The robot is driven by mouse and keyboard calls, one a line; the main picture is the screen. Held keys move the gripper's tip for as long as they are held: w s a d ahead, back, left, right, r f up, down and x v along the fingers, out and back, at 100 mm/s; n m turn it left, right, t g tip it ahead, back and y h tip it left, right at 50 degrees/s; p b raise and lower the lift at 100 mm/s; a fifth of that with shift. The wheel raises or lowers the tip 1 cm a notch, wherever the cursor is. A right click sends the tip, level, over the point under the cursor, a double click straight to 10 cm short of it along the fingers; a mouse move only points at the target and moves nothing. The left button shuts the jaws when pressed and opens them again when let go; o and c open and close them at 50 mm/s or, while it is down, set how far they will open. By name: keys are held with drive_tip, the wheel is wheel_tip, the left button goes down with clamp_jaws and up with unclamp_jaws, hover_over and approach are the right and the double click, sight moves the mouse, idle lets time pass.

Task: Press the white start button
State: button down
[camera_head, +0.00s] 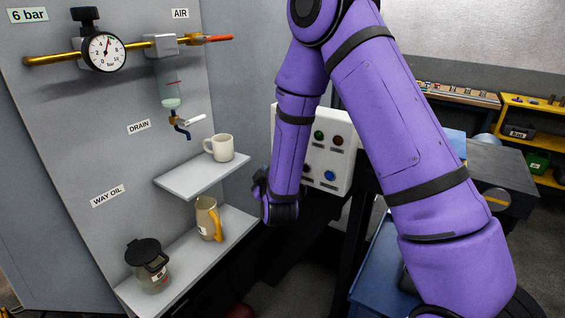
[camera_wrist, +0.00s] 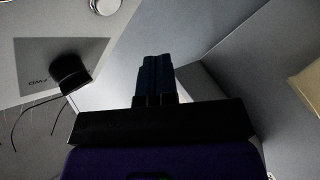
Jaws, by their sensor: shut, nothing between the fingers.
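The white control panel (camera_head: 343,158) stands in the middle of the head view, partly covered by my arm. It shows a green button (camera_head: 318,135), a dark red button (camera_head: 338,140) and a blue button (camera_head: 330,175); I cannot make out a white one there. In the wrist view, a round pale button-like part with a metal rim (camera_wrist: 104,4) is cut by the top edge; I cannot tell if it is the start button. My gripper (camera_wrist: 155,62) is shut and empty, apart from that part and to its lower right. In the head view the fingertips are hidden.
A black knob or lever (camera_wrist: 70,73) sits by an FWD label plate (camera_wrist: 50,62) in the wrist view.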

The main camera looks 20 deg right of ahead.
drive_tip(key=shift+w+d, duration=0.7)
drive_tip(key=shift+d, duration=0.3)
drive_tip(key=shift+w+d, duration=0.7)
drive_tip(key=shift+d, duration=0.25)
drive_tip(key=shift+d, duration=0.1)
idle(0.6)
drive_tip(key=shift+w+d, duration=0.25)
